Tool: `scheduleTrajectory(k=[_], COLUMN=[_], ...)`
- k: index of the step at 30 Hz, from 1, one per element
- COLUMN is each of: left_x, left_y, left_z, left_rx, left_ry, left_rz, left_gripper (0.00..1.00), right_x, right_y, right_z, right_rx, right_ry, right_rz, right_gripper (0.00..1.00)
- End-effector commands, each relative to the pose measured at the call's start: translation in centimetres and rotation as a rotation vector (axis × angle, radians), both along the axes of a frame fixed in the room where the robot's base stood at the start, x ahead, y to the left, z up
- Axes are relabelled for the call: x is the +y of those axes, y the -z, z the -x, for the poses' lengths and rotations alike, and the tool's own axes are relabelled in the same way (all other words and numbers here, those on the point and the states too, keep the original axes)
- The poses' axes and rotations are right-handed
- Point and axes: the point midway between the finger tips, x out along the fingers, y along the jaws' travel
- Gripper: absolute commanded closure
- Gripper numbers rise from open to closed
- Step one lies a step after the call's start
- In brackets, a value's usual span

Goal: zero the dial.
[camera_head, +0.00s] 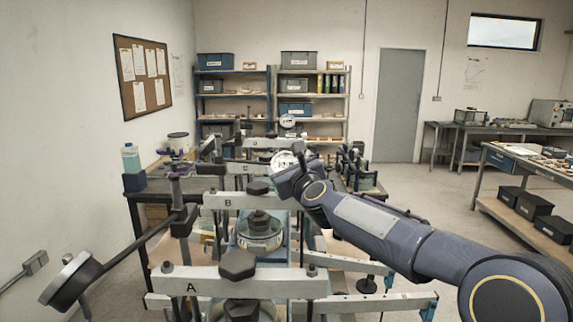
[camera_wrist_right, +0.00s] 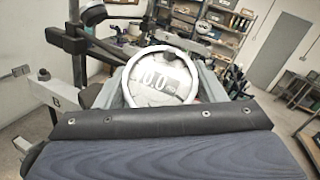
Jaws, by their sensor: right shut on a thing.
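The round dial (camera_head: 284,160) with a white face and pale rim sits among the lever frames, beyond frame B. My right gripper (camera_head: 288,172) reaches it from the right and partly hides it. In the right wrist view the dial (camera_wrist_right: 160,78) sits between my right gripper's fingers (camera_wrist_right: 165,85), which are shut on it. Its face shows large digits like "10.0", tilted and partly blurred; I cannot read them surely. A small dark knob (camera_wrist_right: 172,57) shows on its upper part. My left gripper is not in view.
Lever beam A (camera_head: 190,284) and beam B (camera_head: 225,202) cross in front of the dial. A weighted lever arm (camera_head: 70,280) sticks out at lower left. Open floor (camera_head: 425,190) lies to the right.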

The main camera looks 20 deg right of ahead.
Motion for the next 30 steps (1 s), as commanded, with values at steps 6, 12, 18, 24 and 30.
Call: scheduleTrajectory(k=[6, 12, 18, 24, 30], left_x=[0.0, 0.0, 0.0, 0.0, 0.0], left_y=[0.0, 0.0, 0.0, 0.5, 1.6], left_z=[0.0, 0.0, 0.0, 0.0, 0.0], left_rx=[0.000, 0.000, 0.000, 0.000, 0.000], left_ry=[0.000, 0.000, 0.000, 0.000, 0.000], left_rz=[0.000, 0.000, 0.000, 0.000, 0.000], left_gripper=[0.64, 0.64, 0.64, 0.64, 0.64], right_x=[0.0, 0.0, 0.0, -0.1, -0.3], right_y=[0.0, 0.0, 0.0, 0.1, 0.3], right_z=[0.0, 0.0, 0.0, 1.0, 4.4], right_rx=[0.000, 0.000, 0.000, -0.003, -0.003], right_ry=[0.002, 0.002, 0.002, 0.002, 0.001], right_rz=[-0.004, -0.004, -0.003, -0.004, -0.003], right_gripper=[0.60, 0.16, 0.15, 0.15, 0.15])
